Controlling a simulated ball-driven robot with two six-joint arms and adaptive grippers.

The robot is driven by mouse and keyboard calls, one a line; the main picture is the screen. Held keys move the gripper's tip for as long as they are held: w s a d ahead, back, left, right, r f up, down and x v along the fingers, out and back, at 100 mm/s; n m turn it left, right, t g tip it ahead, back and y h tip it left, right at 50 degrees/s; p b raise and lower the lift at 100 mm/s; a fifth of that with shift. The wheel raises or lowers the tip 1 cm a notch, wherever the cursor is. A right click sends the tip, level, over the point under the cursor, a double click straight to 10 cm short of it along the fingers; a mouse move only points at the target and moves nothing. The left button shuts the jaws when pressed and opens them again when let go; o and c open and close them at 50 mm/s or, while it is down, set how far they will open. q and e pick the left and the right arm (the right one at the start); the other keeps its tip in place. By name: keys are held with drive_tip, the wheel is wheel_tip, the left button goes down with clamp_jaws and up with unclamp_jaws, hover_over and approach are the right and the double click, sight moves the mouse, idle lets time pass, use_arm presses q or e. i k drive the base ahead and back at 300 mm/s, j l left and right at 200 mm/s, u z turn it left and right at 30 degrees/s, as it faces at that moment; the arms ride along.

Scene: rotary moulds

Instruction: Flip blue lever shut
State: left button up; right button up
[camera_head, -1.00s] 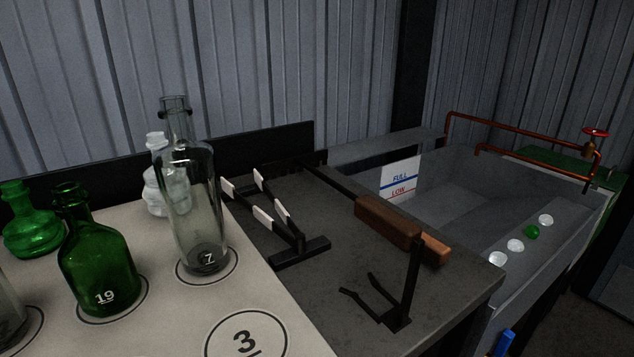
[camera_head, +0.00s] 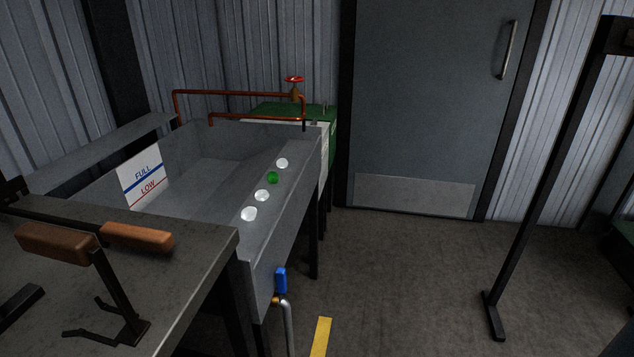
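The blue lever (camera_head: 281,280) is at the lower front corner of the grey trough (camera_head: 283,222), above a grey drain pipe (camera_head: 289,325). It points upright, in line with the pipe below it. A small brass-coloured fitting shows at its left. Neither of my grippers is in view.
A dark workbench (camera_head: 190,255) with a wooden-handled tool (camera_head: 60,243) on a stand is at left. A red valve wheel (camera_head: 294,79) is behind. Open floor (camera_head: 410,270) lies at right, before a grey door (camera_head: 430,110).

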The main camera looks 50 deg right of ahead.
sight(280, 276)
drive_tip(key=l+z, duration=0.2)
drive_tip(key=z, duration=0.3)
drive_tip(key=l+z, duration=0.2)
drive_tip(key=z, duration=0.3)
drive_tip(key=l+u, duration=0.4)
drive_tip(key=l, duration=1.9)
